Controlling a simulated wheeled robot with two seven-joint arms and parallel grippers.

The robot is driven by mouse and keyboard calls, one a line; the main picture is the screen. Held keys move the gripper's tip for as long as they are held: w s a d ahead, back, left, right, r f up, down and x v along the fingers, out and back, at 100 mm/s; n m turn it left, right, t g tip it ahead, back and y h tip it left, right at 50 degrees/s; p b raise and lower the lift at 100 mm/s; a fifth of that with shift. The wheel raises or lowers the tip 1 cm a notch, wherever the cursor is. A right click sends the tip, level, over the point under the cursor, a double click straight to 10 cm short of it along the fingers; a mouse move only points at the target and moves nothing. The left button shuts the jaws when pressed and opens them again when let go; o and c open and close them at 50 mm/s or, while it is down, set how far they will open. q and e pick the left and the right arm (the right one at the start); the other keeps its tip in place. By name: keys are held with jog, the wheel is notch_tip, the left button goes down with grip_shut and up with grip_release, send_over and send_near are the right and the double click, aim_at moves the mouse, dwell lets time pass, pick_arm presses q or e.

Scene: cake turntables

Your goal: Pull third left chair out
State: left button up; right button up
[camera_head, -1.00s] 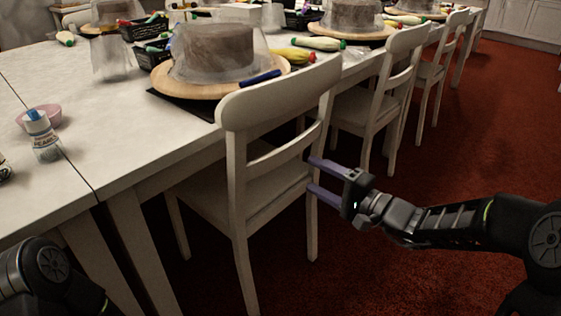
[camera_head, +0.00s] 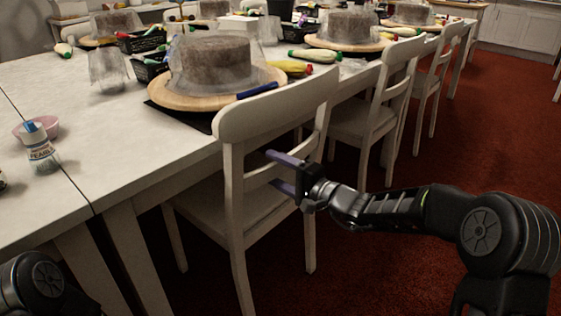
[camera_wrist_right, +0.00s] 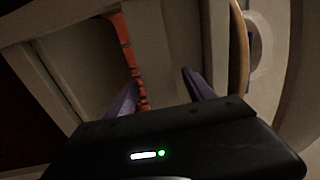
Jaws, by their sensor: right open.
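Several white wooden chairs stand in a row along the right side of the table. The nearest chair (camera_head: 232,198) has a curved top rail and a lower back slat, and its seat reaches under the table edge. My right gripper (camera_head: 271,169) is open at this chair's back. Its two purple fingers lie one above and one below the lower slat, and I cannot tell whether they touch it. In the right wrist view the open fingers (camera_wrist_right: 158,82) point at pale chair surfaces. My left arm shows at the bottom left, but its gripper is out of view.
The white table (camera_head: 95,125) holds a covered cake on a wooden turntable (camera_head: 190,101), a white bottle (camera_head: 40,155) and a pink bowl (camera_head: 47,126). A second chair (camera_head: 362,118) stands just behind the nearest one. Red carpet (camera_head: 450,145) on the right is open floor.

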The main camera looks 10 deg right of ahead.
jog(key=b+x, duration=0.1)
jog(key=x, duration=0.3)
jog(key=shift+w, duration=0.1)
grip_shut()
dwell(0.6)
dwell(0.3)
